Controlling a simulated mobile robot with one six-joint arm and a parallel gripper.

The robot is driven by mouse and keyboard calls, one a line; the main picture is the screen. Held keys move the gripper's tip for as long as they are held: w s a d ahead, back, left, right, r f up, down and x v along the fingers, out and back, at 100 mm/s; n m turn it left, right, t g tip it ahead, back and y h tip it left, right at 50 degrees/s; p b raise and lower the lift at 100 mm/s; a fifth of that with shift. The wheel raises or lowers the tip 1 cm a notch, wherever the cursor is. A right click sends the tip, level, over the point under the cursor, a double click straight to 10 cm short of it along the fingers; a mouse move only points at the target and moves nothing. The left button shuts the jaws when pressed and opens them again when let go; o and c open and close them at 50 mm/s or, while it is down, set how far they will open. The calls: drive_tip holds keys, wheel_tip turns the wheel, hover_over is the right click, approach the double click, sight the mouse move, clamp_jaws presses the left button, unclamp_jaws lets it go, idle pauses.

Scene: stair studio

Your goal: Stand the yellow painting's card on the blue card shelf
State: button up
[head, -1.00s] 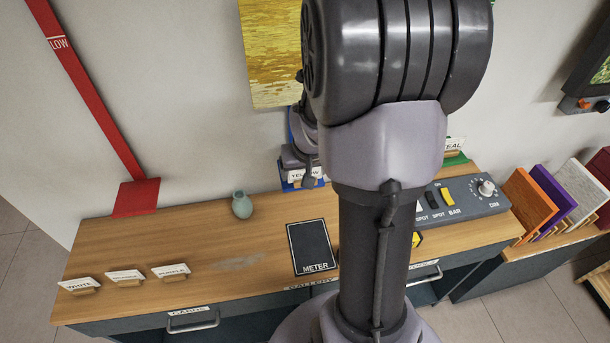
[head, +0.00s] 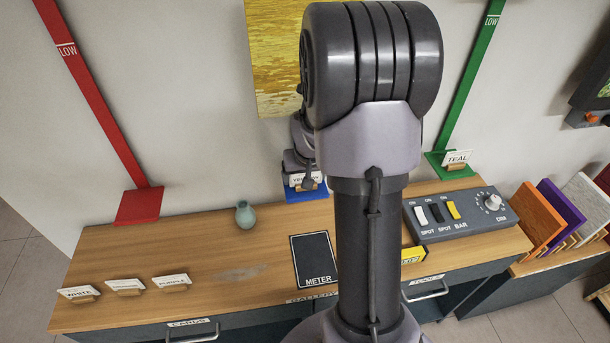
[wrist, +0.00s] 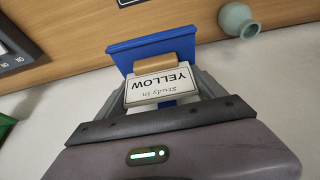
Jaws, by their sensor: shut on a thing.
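The card reading "Study in YELLOW" (wrist: 160,88), in a small wooden holder (wrist: 163,62), is between the fingers of my gripper (wrist: 163,92). My gripper is shut on it. The blue card shelf (wrist: 137,47) lies directly behind the card in the wrist view. In the head view the card (head: 299,179) is upright at the blue shelf (head: 308,195), partly hidden by my arm. I cannot tell whether the holder touches the shelf. The yellow painting (head: 276,60) hangs on the wall above.
A red shelf (head: 139,205) and a green shelf (head: 437,165) with a TEAL card (head: 457,157) flank the blue one. A teal vase (head: 245,215), a METER pad (head: 315,262), a switch box (head: 465,214) and several white cards (head: 125,286) are on the wooden counter.

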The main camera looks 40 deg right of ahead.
drive_tip(key=shift+f, duration=0.1)
drive_tip(key=o, duration=1.3)
drive_tip(key=p+v, duration=0.5)
drive_tip(key=v, duration=1.3)
drive_tip(key=s+a+n+t+y+b, duration=0.1)
drive_tip(key=s+a+b, duration=0.3)
drive_tip(key=a, duration=0.9)
drive_tip(key=s+a+n+y+b, duration=0.1)
drive_tip(key=s+a+y+b, duration=0.2)
drive_tip(key=s+a, duration=0.5)
drive_tip(key=a+b, duration=0.1)
drive_tip(key=a, duration=0.5)
drive_tip(key=shift+f+t, duration=0.3)
drive_tip(key=shift+t, duration=0.1)
